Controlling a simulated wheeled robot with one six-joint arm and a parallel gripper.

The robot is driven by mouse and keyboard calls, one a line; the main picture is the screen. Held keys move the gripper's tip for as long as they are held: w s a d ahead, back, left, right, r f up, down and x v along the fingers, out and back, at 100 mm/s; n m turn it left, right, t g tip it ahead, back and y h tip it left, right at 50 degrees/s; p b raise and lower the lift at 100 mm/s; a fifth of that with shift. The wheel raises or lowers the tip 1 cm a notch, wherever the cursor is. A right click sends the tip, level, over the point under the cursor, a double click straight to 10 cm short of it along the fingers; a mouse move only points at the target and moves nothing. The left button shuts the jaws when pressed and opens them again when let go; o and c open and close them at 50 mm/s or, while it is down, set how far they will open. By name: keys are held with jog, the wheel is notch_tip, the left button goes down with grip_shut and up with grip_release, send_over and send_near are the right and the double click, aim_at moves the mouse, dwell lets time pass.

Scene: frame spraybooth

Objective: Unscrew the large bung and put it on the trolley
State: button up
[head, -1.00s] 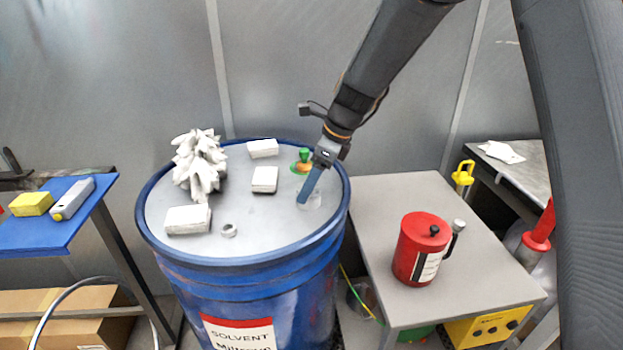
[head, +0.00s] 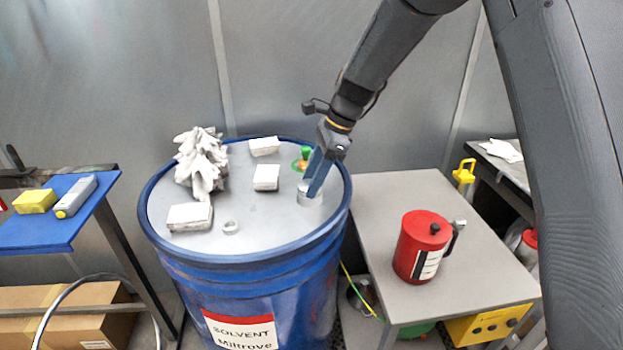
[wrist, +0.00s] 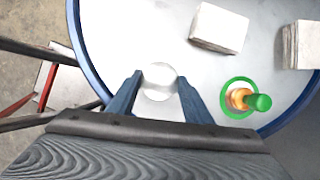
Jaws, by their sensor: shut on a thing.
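The large bung (head: 309,198) is a pale round cap at the right side of the drum lid (head: 255,225). My gripper (head: 316,182) points down over it and is shut on it. In the wrist view the bung (wrist: 159,82) shows as a pale disc between my two blue fingers (wrist: 158,90). I cannot tell whether it is still seated in the lid or slightly raised. A low grey-topped stand (head: 400,190), possibly the trolley, stands just right of the drum. A red can (head: 422,247) with a dark handle stands on it.
On the lid are a green and brass fitting (head: 304,160) close to my gripper, several white blocks (head: 189,216), a crumpled white heap (head: 201,160) and a small ring (head: 231,227). A blue-topped table (head: 45,230) stands left. The grey top is clear behind the can.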

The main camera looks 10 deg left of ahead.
jog(key=n, duration=0.2)
jog(key=n+g, duration=0.1)
jog(key=n, duration=0.1)
jog(key=shift+w+n+g+h, duration=0.15)
jog(key=shift+n+g+h, duration=0.15)
jog(key=shift+h, duration=0.1)
jog(key=n+g+h, duration=0.1)
jog(key=n, duration=0.3)
jog(key=shift+w+a+n, duration=0.1)
jog(key=shift+a+n, duration=0.05)
jog(key=shift+n, duration=0.15)
jog(key=shift+a+n+h, duration=0.15)
jog(key=shift+n+h, duration=0.25)
jog(key=shift+n, duration=0.5)
jog(key=shift+n+g+h, duration=0.4)
jog(key=shift+n+h, duration=0.2)
jog(key=shift+n, duration=0.8)
